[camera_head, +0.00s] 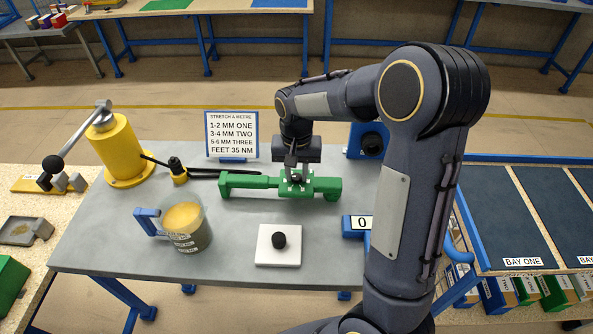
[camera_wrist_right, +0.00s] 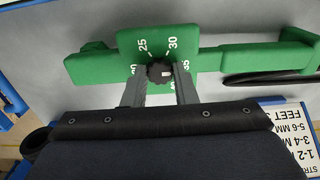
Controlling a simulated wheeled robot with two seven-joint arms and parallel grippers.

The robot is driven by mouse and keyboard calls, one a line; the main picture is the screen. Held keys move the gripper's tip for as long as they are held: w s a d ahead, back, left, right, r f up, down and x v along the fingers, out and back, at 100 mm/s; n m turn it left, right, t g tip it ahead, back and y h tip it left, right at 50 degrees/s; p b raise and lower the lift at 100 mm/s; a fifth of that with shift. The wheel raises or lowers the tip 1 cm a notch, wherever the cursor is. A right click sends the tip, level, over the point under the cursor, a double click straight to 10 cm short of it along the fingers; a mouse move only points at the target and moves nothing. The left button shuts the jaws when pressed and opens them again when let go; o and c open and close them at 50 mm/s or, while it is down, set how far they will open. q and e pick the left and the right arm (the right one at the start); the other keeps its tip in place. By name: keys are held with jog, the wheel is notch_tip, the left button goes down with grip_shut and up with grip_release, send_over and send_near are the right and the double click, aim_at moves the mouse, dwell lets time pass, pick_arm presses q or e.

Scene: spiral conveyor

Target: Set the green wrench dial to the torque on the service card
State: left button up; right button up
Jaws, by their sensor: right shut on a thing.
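The green wrench (camera_head: 240,182) lies across the grey table. In the right wrist view, its green plate (camera_wrist_right: 128,42) shows 25, 30 and a partly covered 35; another number at the left is mostly hidden. The black dial knob (camera_wrist_right: 159,70) sits at the plate's centre, with a small white mark on its right side. My right gripper (camera_head: 296,177) is above the plate, its two fingers shut on the knob. The service card (camera_head: 232,136) stands behind the wrench; its last line reads "FEET 35 NM". My left gripper is not in view.
A jug (camera_head: 200,236) with yellowish contents and a white block (camera_head: 263,253) with a black knob stand in front of the wrench. A yellow post (camera_head: 112,150) with a lever is at left. A blue counter showing 0 (camera_head: 361,222) is at right, partly behind my arm.

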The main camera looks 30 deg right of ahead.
aim_at(296, 176)
jog(key=o, duration=1)
notch_tip(296, 176, up, 8)
jog(key=shift+f, duration=0.25)
jog(key=shift+r, duration=0.15)
